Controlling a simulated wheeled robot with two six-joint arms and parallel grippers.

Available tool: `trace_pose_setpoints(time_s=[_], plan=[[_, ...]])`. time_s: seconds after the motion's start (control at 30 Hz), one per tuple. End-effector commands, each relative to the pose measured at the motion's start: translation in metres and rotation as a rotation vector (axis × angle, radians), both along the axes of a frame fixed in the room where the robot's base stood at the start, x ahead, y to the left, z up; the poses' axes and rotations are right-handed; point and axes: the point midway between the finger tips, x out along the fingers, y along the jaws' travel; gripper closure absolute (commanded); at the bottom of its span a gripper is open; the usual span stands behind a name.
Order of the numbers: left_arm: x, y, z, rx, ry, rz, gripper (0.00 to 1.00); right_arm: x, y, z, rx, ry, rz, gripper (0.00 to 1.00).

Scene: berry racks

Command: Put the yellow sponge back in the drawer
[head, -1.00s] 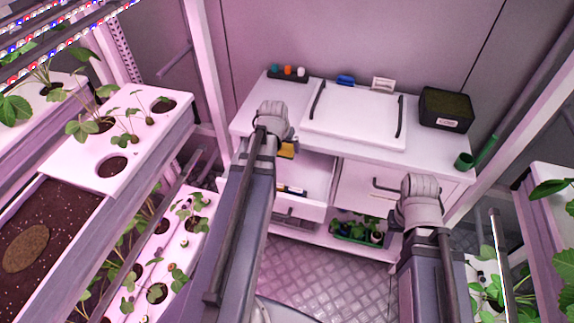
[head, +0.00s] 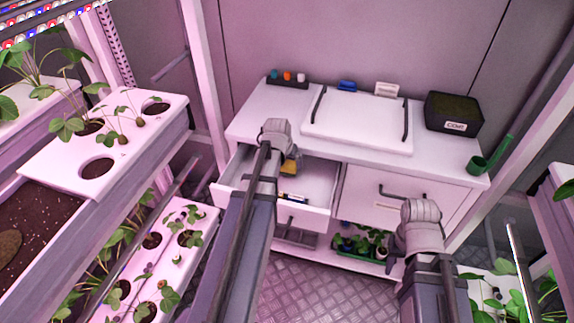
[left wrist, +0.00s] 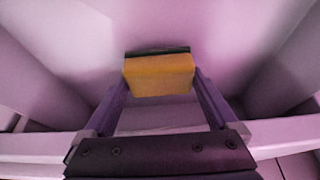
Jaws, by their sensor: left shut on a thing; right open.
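The yellow sponge (left wrist: 159,75) has a dark layer on one side. My left gripper (left wrist: 158,85) is shut on it, with one finger at each side. In the head view the sponge (head: 289,167) shows just below my left wrist, over the open left drawer (head: 322,180). Whether it touches the drawer floor I cannot tell. My left gripper's fingers are mostly hidden behind my arm in the head view. My right arm is in front of the closed right drawer (head: 365,200); its gripper fingers are hidden behind my wrist.
The white counter (head: 255,110) bears a lidded panel (head: 355,120), a black bin (head: 453,113) and a green scoop (head: 478,165). A small blue-and-yellow item (head: 293,197) lies in the open drawer. Potted plants (head: 360,245) stand on the low shelf. Plant racks (head: 150,130) line the left side.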

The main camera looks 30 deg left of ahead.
Motion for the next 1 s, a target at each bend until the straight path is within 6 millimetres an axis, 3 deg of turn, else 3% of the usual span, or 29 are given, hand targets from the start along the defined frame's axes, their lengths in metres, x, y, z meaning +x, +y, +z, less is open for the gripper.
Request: trace_pose_setpoints(time_s=[0.03,0.1,0.53,0.57,0.6,1.0], plan=[[0.014,0.004,0.0,0.0,0.0,-0.001,0.52,0.0,0.0,0.0,0.0,0.0,0.0,0.54],[0.007,0.002,-0.014,0.0,0.0,0.0,0.52,0.0,0.0,-0.014,0.0,0.0,0.0,0.54],[0.006,0.001,-0.017,0.0,0.0,0.0,0.52,0.0,0.0,-0.017,0.0,0.0,0.0,0.54],[0.006,0.001,-0.016,0.0,0.0,0.0,0.05,0.0,0.0,-0.016,0.0,0.0,0.0,0.54],[0.006,0.001,-0.015,0.0,0.0,0.0,0.0,0.0,0.0,-0.015,0.0,0.0,0.0,0.54],[0.006,0.001,-0.011,0.0,0.0,0.0,0.0,0.0,0.0,-0.01,0.0,0.0,0.0,0.54]])
